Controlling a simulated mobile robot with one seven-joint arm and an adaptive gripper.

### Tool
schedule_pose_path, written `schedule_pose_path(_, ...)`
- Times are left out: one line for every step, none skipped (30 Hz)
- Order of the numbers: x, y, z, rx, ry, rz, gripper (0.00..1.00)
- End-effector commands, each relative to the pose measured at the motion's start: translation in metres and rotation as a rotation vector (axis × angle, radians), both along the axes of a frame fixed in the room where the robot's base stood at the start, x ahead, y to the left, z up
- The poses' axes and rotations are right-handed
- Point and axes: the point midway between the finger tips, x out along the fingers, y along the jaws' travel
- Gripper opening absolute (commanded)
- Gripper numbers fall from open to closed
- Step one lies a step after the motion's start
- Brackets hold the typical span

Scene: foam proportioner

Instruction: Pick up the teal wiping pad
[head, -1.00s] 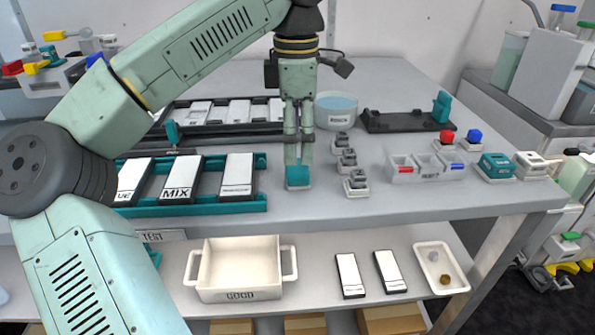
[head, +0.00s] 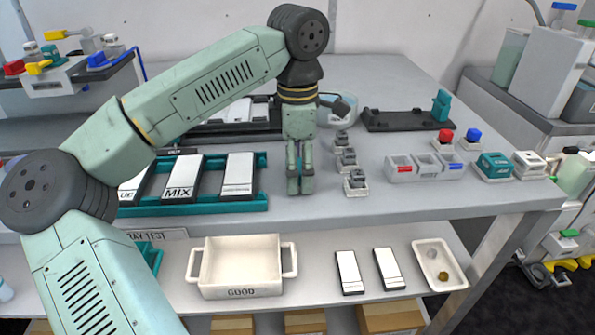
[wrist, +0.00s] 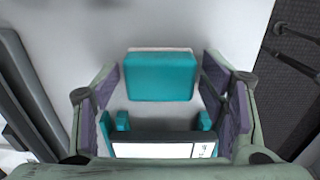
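The teal wiping pad (wrist: 160,76) shows in the wrist view as a rounded teal block with a pale edge along its far side. It lies between the two purple-lined fingers of my gripper (wrist: 162,88), with a visible gap on each side. The fingers are open and do not appear to touch it. How high the fingertips are above the bench is hard to tell.
A teal rack with white tiles, one marked MIX (head: 181,178), stands close to the left. Small grey-white blocks (head: 355,182) stand in a row close to the right. A bowl (head: 338,110) is behind. A bin marked GOOD (head: 241,265) sits on the lower shelf.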

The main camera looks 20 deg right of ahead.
Motion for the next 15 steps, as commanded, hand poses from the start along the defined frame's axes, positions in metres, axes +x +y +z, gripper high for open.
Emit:
schedule_pose_path(0.0,0.0,0.0001,0.0,0.0,0.0,0.59)
schedule_pose_path(0.0,-0.0001,0.0002,0.0,0.0,0.0,0.57)
schedule_pose_path(0.0,-0.0001,0.0002,0.0,0.0,0.0,0.55)
schedule_pose_path(0.0,-0.0001,0.0002,0.0,0.0,0.0,0.53)
schedule_pose_path(0.0,-0.0001,0.0002,0.0,0.0,0.0,0.51)
schedule_pose_path(0.0,-0.0001,0.0003,0.0,0.0,0.0,0.48)
schedule_pose_path(0.0,-0.0001,0.0003,0.0,0.0,0.0,0.46)
schedule_pose_path(0.0,-0.0001,0.0003,0.0,0.0,0.0,0.44)
schedule_pose_path(0.0,-0.0001,0.0003,0.0,0.0,0.0,0.41)
schedule_pose_path(0.0,-0.0001,0.0003,0.0,0.0,0.0,0.39)
schedule_pose_path(0.0,-0.0001,0.0003,0.0,0.0,0.0,0.37)
schedule_pose_path(0.0,-0.0001,0.0003,0.0,0.0,0.0,0.35)
schedule_pose_path(0.0,-0.0001,0.0003,0.0,0.0,0.0,0.33)
schedule_pose_path(0.0,-0.0001,0.0003,0.0,0.0,0.0,0.31)
schedule_pose_path(0.0,-0.0001,0.0003,0.0,0.0,0.0,0.28)
